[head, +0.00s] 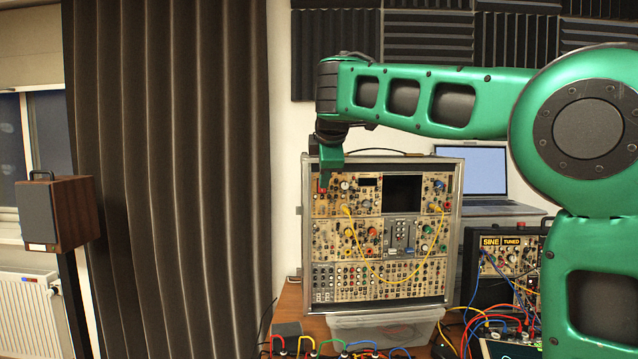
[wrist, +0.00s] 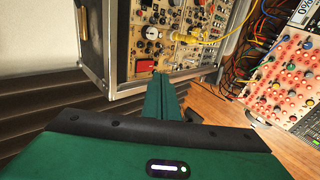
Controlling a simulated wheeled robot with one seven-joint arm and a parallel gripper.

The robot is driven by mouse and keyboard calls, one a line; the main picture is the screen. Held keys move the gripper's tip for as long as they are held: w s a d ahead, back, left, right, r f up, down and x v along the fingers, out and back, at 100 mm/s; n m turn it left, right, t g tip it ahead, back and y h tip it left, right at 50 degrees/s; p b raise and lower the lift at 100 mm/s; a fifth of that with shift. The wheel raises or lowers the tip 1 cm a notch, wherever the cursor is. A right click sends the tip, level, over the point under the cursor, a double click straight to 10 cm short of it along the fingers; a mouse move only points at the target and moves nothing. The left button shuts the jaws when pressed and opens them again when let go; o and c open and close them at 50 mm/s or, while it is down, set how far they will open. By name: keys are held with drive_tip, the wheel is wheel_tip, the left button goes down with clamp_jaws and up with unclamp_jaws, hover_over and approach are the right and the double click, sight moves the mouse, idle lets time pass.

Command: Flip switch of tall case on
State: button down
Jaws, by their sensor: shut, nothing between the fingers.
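The tall case (head: 381,240) stands upright on the table, full of beige modules with knobs and yellow cables. In the wrist view its panel (wrist: 185,50) fills the top middle. A red rocker switch (wrist: 151,65) sits near the panel's edge; whether it is on or off I cannot tell. It shows as a small red spot in the head view (head: 322,187), at the case's upper left. My gripper (head: 324,178) is at that upper left corner. In the wrist view my shut, empty gripper (wrist: 161,76) is close beside the switch; I cannot tell if they touch.
A smaller case labelled SINE TUNED (head: 500,262) and a laptop (head: 484,172) stand at right. A clear plastic box (head: 385,327) is under the tall case. Patch cables (head: 340,345) lie in front. A speaker (head: 58,212) stands far left.

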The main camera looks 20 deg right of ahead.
drive_tip(key=v, duration=0.9)
drive_tip(key=shift+d, duration=0.15)
drive_tip(key=shift+s+f, duration=0.2)
drive_tip(key=shift+f, duration=0.3)
drive_tip(key=shift+w+f, duration=0.1)
approach(322, 191)
drive_tip(key=a+f+x, duration=0.1)
drive_tip(key=x, duration=0.4)
drive_tip(key=shift+w+d+r, duration=0.2)
drive_tip(key=shift+w+d, duration=0.05)
drive_tip(key=shift+d, duration=0.3)
